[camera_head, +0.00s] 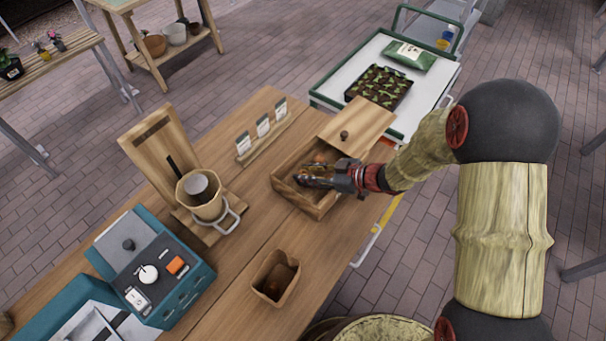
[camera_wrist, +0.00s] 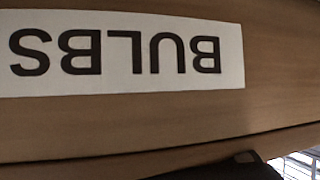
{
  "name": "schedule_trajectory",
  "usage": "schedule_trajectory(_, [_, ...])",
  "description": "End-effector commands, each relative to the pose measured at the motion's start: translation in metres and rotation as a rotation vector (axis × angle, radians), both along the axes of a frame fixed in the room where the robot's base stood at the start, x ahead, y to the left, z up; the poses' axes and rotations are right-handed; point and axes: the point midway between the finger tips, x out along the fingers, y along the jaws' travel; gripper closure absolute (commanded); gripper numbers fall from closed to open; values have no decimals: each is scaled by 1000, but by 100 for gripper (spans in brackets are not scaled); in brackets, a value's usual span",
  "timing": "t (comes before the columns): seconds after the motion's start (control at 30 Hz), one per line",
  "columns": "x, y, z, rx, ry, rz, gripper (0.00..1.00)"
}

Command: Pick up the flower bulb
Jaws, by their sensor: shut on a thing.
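A wooden box (camera_head: 297,199) stands on the table with its lid slid partly off toward the back. Small brown-orange bulbs (camera_head: 319,160) show inside it, small and partly hidden by my gripper. My gripper (camera_head: 301,180) reaches over the box from the right, with its fingers at the box opening. It is shut on a flower bulb, which is too small and covered to make out. In the wrist view the "BULBS" label (camera_wrist: 130,52) on a wooden wall appears upside down and close; a dark part of my gripper (camera_wrist: 225,168) shows at the bottom edge.
The box lid (camera_head: 365,124) lies at the back right of the box. A brown paper bag (camera_head: 275,278) stands open in front. A pot (camera_head: 203,196) and a teal case (camera_head: 160,262) are at left. A trolley with a seedling tray (camera_head: 379,88) stands behind.

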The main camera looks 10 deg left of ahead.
Motion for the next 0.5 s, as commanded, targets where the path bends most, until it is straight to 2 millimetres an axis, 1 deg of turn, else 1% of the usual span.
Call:
schedule_trajectory(0.03, [0, 0, 0, 0, 0, 0, 84])
schedule_trajectory(0.13, [0, 0, 0, 0, 0, 0, 90])
schedule_trajectory(0.17, [0, 0, 0, 0, 0, 0, 90])
schedule_trajectory(0.37, [0, 0, 0, 0, 0, 0, 91])
schedule_trajectory(0.5, [0, 0, 6, 0, -1, 0, 91])
